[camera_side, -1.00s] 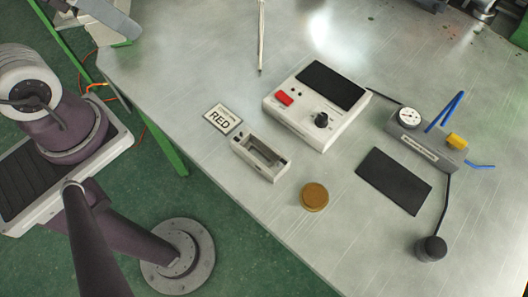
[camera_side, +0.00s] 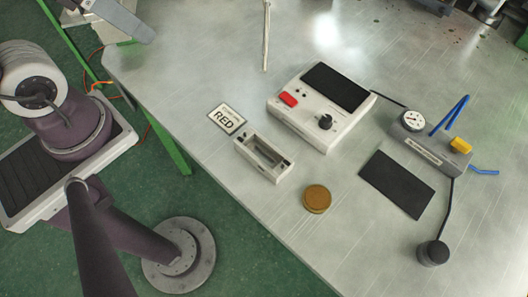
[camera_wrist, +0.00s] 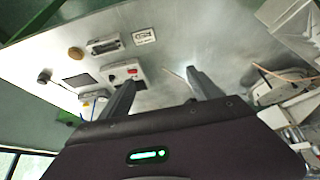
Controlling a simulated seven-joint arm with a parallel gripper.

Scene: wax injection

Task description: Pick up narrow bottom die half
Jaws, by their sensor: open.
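No part can be told for certain as the narrow bottom die half. A pale rectangular block with a hollow middle (camera_side: 246,149) lies on the metal table, just below a card marked RED (camera_side: 227,119). It also shows small in the wrist view (camera_wrist: 94,50), with the card (camera_wrist: 144,36) beside it. My gripper (camera_wrist: 161,78) is open in the wrist view, its two dark fingers spread apart with nothing held between them. The block lies well beyond the fingertips, to their upper left in that view. The gripper's fingers cannot be made out in the side view.
A white control box (camera_side: 305,128) with dark screen, red button and black knob stands right of the block. A brass-coloured disc (camera_side: 317,198), a black pad (camera_side: 396,184), a gauge unit (camera_side: 426,151) and a black cylinder (camera_side: 432,253) lie further right.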

